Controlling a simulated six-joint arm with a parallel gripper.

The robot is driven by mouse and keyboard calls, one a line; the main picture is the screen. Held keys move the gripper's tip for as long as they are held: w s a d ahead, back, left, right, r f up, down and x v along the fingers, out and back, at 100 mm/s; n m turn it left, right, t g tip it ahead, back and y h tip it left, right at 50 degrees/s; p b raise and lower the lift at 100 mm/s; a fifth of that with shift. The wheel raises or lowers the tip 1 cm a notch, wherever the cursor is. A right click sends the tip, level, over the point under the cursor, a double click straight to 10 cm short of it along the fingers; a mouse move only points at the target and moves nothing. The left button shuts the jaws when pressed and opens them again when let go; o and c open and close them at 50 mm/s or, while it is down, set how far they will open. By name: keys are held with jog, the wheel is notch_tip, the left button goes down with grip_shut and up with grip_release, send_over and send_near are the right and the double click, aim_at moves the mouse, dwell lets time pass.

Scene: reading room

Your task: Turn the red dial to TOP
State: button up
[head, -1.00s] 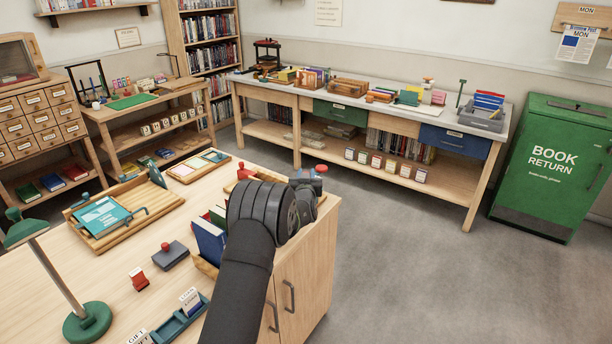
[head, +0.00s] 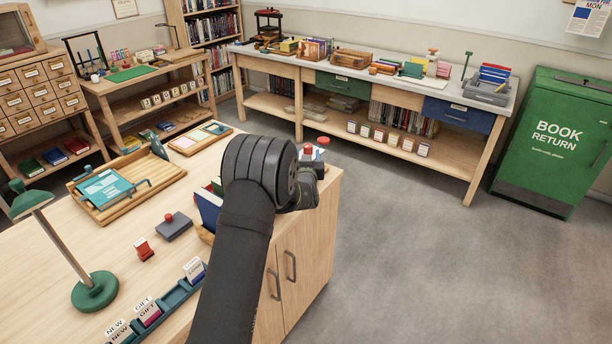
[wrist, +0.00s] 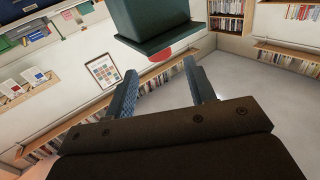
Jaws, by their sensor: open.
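A small red disc (head: 323,141) shows at the far right corner of the wooden desk, just beyond my wrist. A red knob (head: 308,149) on a small grey piece stands beside it. I cannot tell for sure which is the dial, and no TOP mark is readable. In the wrist view, my gripper (wrist: 160,66) is open, with nothing between its fingers. A dark green block (wrist: 152,22) is ahead of the fingertips, with a red round part (wrist: 160,54) partly hidden behind it. In the head view my fingers are hidden by my wrist.
The desk (head: 60,240) also holds a green lamp (head: 95,290), a wooden tray (head: 120,205), a dark stamp pad (head: 174,230) and a card rack (head: 180,296). My arm crosses the desk's right side. Open floor (head: 400,240) lies right of the desk.

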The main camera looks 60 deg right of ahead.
jog(key=v, duration=1.1)
jog(key=shift+o, duration=0.2)
jog(key=shift+a, duration=0.15)
jog(key=m+y, duration=0.5)
jog(key=m, duration=2.9)
send_near(309, 148)
jog(key=x, duration=1.1)
jog(key=shift+w+f, duration=0.2)
